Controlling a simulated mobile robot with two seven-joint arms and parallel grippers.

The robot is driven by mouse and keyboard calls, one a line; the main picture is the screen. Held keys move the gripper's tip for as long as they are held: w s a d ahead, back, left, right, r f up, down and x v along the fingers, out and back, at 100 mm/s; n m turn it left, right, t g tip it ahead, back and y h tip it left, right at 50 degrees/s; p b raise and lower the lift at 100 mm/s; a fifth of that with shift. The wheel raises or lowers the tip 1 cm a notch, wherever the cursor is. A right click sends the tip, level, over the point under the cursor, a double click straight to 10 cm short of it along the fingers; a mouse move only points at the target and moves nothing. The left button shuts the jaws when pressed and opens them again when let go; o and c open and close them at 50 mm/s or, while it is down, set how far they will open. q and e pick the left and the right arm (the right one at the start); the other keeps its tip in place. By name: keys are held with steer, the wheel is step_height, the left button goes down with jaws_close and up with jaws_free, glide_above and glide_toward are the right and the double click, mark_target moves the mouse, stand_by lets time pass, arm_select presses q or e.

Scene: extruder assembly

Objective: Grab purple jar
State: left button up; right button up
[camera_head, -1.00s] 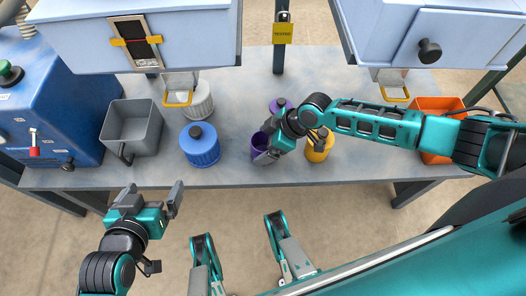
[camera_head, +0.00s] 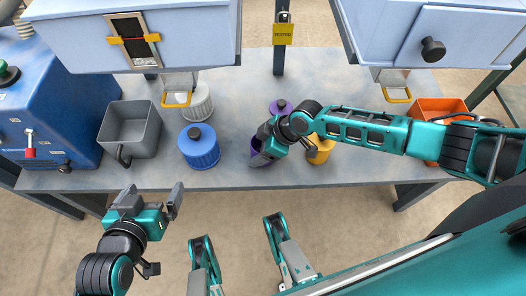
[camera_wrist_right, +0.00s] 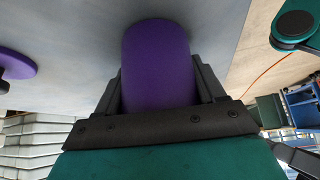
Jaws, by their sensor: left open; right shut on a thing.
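The purple jar (camera_head: 256,149) is near the front edge of the table, partly hidden by my right gripper (camera_head: 262,156). In the right wrist view the purple jar (camera_wrist_right: 158,65) fills the space between the two fingers, and the right gripper (camera_wrist_right: 160,95) is shut on it. I cannot tell whether the jar touches the table. A purple lid with a dark knob (camera_head: 281,106) lies on the table behind the right gripper; it also shows at the left in the right wrist view (camera_wrist_right: 14,65). My left gripper (camera_head: 150,201) is open and empty in front of the table.
A blue jar (camera_head: 200,150) with a lid stands left of the purple jar. A yellow jar (camera_head: 319,150) stands right, under my right arm. A white jar (camera_head: 199,101), a grey bin (camera_head: 130,128) and an orange bin (camera_head: 436,107) are also on the table (camera_head: 235,180). Cabinets hang above.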

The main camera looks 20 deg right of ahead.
jaws_close()
steer(key=shift+w+r, duration=0.1)
stand_by(0.3)
steer(key=shift+r, duration=0.1)
steer(key=shift+r+p, duration=0.35)
steer(key=shift+r, duration=0.25)
arm_select(q)
steer(key=shift+y, duration=0.3)
steer(key=shift+s+a+r+p, duration=0.1)
steer(key=shift+a+r+p, duration=0.1)
steer(key=shift+r+p, duration=0.8)
steer(key=shift+s+a+r+p, duration=0.1)
steer(key=shift+a+r+p, duration=0.1)
steer(key=shift+r+p, duration=0.8)
steer(key=shift+s+a+r+p, duration=0.15)
steer(key=shift+r+p, duration=0.45)
steer(key=shift+p, duration=0.8)
arm_select(e)
step_height(320, 180, up, 19)
steer(key=shift+f, duration=0.15)
